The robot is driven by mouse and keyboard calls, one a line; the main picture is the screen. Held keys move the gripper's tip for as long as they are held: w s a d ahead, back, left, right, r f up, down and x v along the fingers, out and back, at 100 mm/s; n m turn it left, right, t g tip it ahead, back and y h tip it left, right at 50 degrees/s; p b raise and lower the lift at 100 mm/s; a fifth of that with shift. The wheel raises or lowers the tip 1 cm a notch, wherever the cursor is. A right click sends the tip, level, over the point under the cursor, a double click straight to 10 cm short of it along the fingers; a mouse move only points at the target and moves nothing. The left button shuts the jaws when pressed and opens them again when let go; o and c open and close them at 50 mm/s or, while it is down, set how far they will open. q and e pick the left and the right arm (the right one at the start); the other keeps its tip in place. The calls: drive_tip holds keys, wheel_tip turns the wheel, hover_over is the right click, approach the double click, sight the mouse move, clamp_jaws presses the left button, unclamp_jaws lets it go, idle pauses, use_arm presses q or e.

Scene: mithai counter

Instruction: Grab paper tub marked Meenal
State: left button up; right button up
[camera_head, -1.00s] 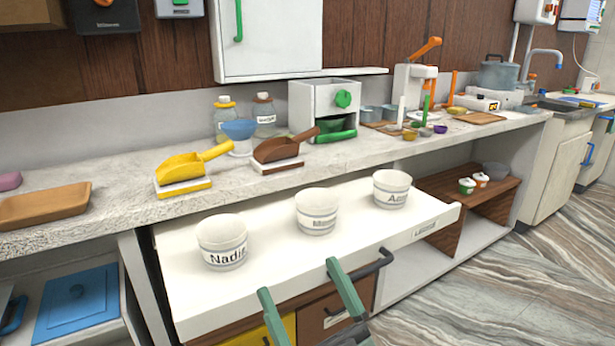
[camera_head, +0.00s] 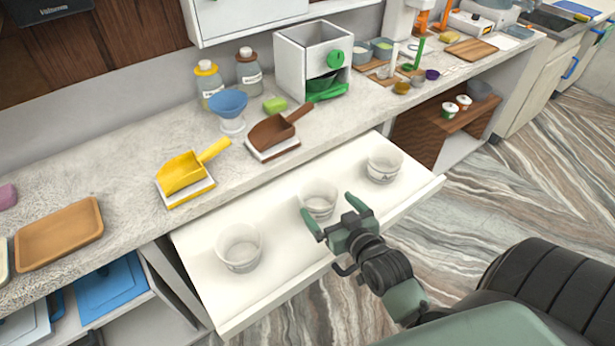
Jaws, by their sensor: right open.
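Three white paper tubs stand in a row on a pulled-out white drawer top. The middle tub (camera_head: 318,192) bore a label starting with M in the earlier view; its lettering is not readable now. The left tub (camera_head: 239,240), labelled Nadir or similar earlier, and the right tub (camera_head: 384,160) stand apart from it. My right gripper (camera_head: 326,204) is open, with its fingers pointing at the middle tub from the front edge of the drawer. Its fingertips overlap the tub's near side in the picture; I cannot tell whether they touch. My left gripper is out of view.
The white drawer top (camera_head: 285,262) juts out below the stone counter (camera_head: 110,186). On the counter stand a yellow scoop (camera_head: 184,172), a brown scoop (camera_head: 272,133), a blue funnel (camera_head: 229,103) and a white box with a green knob (camera_head: 305,65).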

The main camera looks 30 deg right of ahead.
sight(311, 188)
drive_tip(key=shift+w, duration=0.45)
drive_tip(key=x, duration=0.2)
drive_tip(key=p+x, duration=0.1)
drive_tip(key=x, duration=0.2)
drive_tip(key=shift+w+a+f, duration=0.1)
drive_tip(key=shift+w+f, duration=0.05)
drive_tip(key=shift+f, duration=0.15)
drive_tip(key=c, duration=1)
drive_tip(key=shift+r, duration=0.1)
drive_tip(key=shift+c, duration=0.2)
